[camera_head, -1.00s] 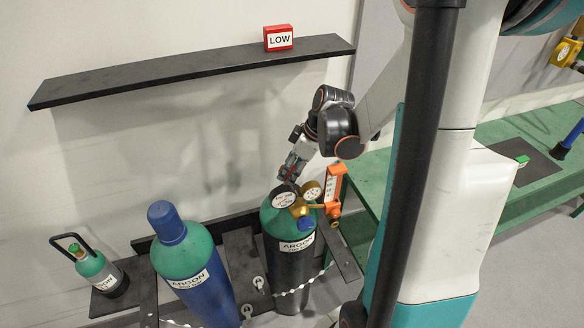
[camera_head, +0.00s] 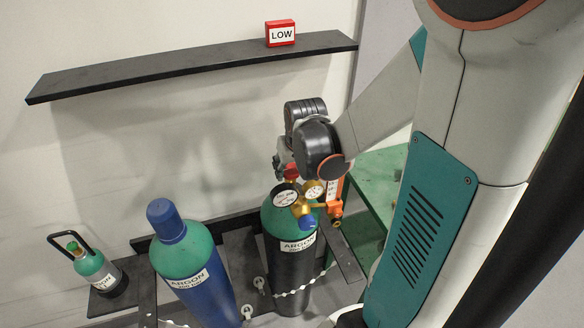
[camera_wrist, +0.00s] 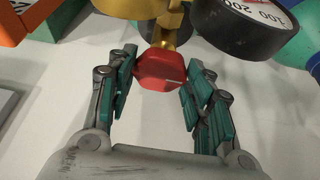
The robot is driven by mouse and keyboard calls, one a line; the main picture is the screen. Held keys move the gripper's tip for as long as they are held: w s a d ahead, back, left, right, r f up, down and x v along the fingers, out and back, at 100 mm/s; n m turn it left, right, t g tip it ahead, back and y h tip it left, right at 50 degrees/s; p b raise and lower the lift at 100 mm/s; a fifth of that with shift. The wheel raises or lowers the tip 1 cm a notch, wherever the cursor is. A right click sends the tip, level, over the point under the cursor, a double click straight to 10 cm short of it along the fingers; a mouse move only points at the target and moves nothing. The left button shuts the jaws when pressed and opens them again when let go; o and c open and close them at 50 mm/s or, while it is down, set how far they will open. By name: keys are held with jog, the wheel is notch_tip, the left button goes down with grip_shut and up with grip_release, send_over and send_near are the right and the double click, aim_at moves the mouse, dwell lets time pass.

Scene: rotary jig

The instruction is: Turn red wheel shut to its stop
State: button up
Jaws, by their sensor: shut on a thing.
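The red wheel (camera_wrist: 160,71) sits on a brass stem in the wrist view. It also shows in the head view (camera_head: 292,171), behind the gauges on the green-topped argon cylinder (camera_head: 273,222). My gripper (camera_wrist: 159,76) has one finger at each side of the wheel and is shut on it. In the head view the fingers are mostly hidden behind the wheel and my wrist. A pressure gauge (camera_head: 285,195) and a second gauge (camera_head: 312,189) sit on the brass regulator just in front of the wheel.
An orange part (camera_head: 335,207) hangs right of the regulator, close to my wrist. A blue argon cylinder (camera_head: 207,294) and a small bottle with a handle (camera_head: 92,270) stand left.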

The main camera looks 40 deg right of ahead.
jog(key=m, duration=0.1)
jog(key=m+h, duration=0.1)
jog(key=m, duration=0.1)
jog(key=m+g, duration=0.1)
jog(key=shift+w+a+m+b, duration=0.1)
jog(key=shift+a+m+b, duration=0.15)
jog(key=shift+m+b, duration=0.05)
jog(key=m+h, duration=0.1)
jog(key=m, duration=0.1)
jog(key=m+g, duration=0.1)
jog(key=m, duration=0.1)
jog(key=shift+w+a+m+h+b, duration=0.1)
jog(key=shift+w+m+h+b, duration=0.1)
jog(key=shift+m+h+b, duration=0.15)
jog(key=m+g, duration=0.2)
jog(key=m, duration=0.2)
jog(key=shift+w+m, duration=0.15)
jog(key=shift+m, duration=0.1)
jog(key=shift+w+m+g+b, duration=0.15)
jog(key=shift+m+g+b, duration=0.45)
jog(key=shift+m, duration=1.3)
jog(key=o, duration=1)
jog(key=shift+o, duration=0.2)
jog(key=shift+g, duration=0.3)
jog(key=shift+r, duration=0.1)
